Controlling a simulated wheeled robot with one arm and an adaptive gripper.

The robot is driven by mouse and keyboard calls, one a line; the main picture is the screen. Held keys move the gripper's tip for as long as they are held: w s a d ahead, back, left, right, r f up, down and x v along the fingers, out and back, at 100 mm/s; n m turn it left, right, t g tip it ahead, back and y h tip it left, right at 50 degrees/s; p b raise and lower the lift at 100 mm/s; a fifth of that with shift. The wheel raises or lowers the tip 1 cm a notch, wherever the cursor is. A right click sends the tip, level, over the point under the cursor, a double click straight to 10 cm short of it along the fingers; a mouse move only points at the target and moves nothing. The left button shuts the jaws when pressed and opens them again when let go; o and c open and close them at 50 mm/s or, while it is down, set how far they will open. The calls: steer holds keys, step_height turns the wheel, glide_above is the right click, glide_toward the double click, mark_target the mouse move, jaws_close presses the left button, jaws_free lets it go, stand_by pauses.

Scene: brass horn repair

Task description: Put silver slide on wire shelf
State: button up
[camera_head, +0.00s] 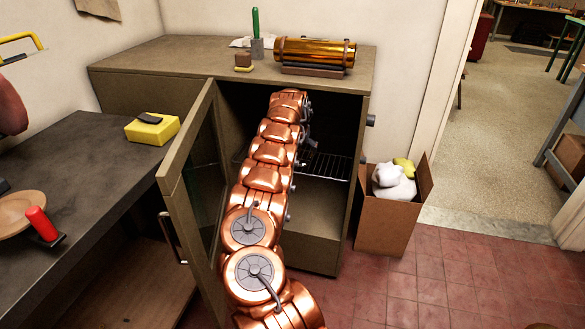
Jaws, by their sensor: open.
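The wire shelf (326,166) spans the inside of the open cabinet, and its right part shows beside my copper arm. My arm reaches through the cabinet doorway above the shelf. A small dark piece that looks like part of my gripper (311,143) shows just right of the arm, over the shelf. The rest of the gripper is hidden behind the arm, and its fingertips cannot be made out. I cannot make out the silver slide; the shelf's middle is hidden by my arm.
The glass cabinet door (203,165) stands open left of my arm. On the cabinet top (165,62) lie a brass cylinder (315,52) and small tools. A cardboard box (391,220) stands right. A dark workbench (75,180) is left. The cabinet floor (318,215) looks bare.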

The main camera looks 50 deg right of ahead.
steer(key=shift+s+a+r, duration=0.15)
steer(key=shift+s+a, duration=0.05)
steer(key=shift+a, duration=0.25)
steer(key=shift+s+a+r, duration=0.1)
steer(key=shift+s+a, duration=0.05)
steer(key=shift+a, duration=0.25)
steer(key=shift+s+a+f, duration=0.15)
steer(key=shift+a, duration=0.45)
steer(key=s+a+b, duration=0.3)
steer(key=a, duration=0.5)
steer(key=shift+s+a+b, duration=0.15)
steer(key=shift+b, duration=0.15)
